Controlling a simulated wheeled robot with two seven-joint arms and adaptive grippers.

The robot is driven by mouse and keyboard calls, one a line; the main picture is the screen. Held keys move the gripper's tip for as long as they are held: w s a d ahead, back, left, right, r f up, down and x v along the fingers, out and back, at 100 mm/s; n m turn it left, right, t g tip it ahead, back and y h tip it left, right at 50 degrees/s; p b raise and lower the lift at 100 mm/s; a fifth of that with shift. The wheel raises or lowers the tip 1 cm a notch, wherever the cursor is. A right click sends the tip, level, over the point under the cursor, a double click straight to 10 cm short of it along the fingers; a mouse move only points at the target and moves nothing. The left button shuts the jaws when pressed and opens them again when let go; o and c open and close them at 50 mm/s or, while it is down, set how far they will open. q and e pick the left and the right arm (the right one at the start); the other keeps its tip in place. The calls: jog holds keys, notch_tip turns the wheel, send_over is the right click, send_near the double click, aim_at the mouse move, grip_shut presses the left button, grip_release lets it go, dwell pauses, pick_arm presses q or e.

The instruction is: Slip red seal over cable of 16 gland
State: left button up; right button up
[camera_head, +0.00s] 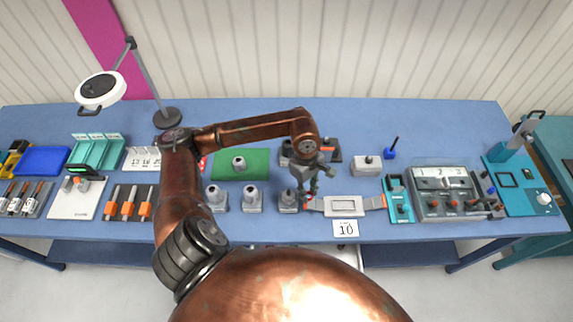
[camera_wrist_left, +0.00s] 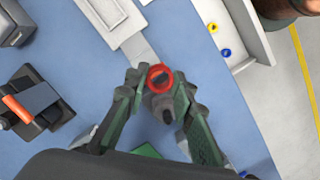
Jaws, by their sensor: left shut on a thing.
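My left gripper (camera_head: 309,194) is over the right end of the front row of grey gland blocks. It is shut on the red seal (camera_wrist_left: 160,77), a ring between its fingertips; a bit of the seal also shows in the head view (camera_head: 309,197). A grey gland (camera_wrist_left: 162,108) with a dark tip appears between the fingers, close to the seal; I cannot tell whether they touch. In the head view, that gland seems to be the right block (camera_head: 289,201). Two more glands (camera_head: 216,198) and (camera_head: 252,199) stand left of it. Their size labels are not readable. My right gripper is out of view.
A white strip-like fixture (camera_head: 345,207) and a "10" card (camera_head: 345,228) lie right of the gripper. A green mat (camera_head: 225,172) with another grey block is behind. A teal holder (camera_head: 398,200) and a grey device (camera_head: 445,195) stand farther right.

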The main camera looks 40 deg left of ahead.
pick_arm(q)
jog(key=a+r+n+p, duration=0.2)
jog(key=n+p, duration=0.1)
jog(key=n, duration=0.1)
jog(key=s+a+r+n+t+p, duration=0.1)
jog(key=a+r+n+p, duration=0.1)
jog(key=n, duration=0.3)
jog(key=s+a+r+n+t+y+p, duration=0.1)
jog(key=a+r+n+p, duration=0.1)
jog(key=a+n+p, duration=0.1)
jog(key=shift+s+n+p, duration=0.15)
jog(key=shift+n+p, duration=0.5)
jog(key=shift+n, duration=0.45)
jog(key=shift+f, duration=0.5)
jog(key=shift+f+b, duration=1.1)
jog(key=shift+f, duration=0.9)
jog(key=shift+b, duration=0.3)
jog(key=shift+f, duration=0.1)
